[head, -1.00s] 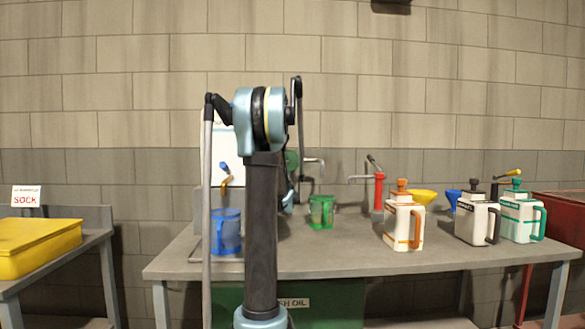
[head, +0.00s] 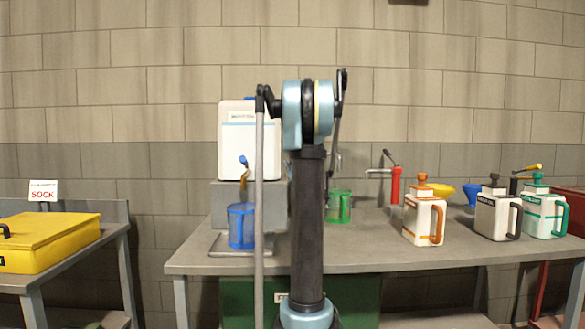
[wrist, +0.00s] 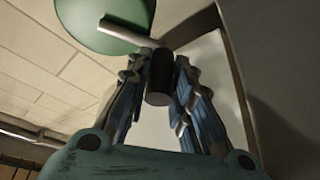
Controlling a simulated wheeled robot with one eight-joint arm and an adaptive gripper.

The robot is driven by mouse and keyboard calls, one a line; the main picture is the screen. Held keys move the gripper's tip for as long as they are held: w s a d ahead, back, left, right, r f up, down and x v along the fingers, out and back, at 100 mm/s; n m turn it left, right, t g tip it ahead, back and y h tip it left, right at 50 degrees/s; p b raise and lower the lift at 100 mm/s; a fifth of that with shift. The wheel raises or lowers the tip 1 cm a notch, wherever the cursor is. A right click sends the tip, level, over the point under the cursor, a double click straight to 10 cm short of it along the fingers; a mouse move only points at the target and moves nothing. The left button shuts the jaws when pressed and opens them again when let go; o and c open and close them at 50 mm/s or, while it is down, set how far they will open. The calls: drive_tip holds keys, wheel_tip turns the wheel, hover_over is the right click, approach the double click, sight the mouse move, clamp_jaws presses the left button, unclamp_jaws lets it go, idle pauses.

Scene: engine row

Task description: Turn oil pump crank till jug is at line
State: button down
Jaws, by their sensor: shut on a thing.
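In the wrist view my gripper (wrist: 158,68) is closed around a dark cylindrical crank handle (wrist: 159,88). A pale crank rod (wrist: 135,34) runs from the handle across a green disc (wrist: 102,14). In the head view the gripper, crank and disc are hidden behind my arm. A green translucent jug (head: 340,207) stands on the bench just right of my arm. Its line and oil level are too small to read.
A yellow case (head: 50,243) lies on the left table.

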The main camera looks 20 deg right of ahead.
drive_tip(key=c, duration=1.7)
unclamp_jaws()
drive_tip(key=shift+a, duration=0.2)
drive_tip(key=shift+d, duration=0.1)
drive_tip(key=shift+s+f, duration=0.1)
drive_tip(key=shift+s, duration=0.15)
drive_tip(key=v, duration=1.1)
drive_tip(key=shift+s+f, duration=0.1)
drive_tip(key=shift+s, duration=0.05)
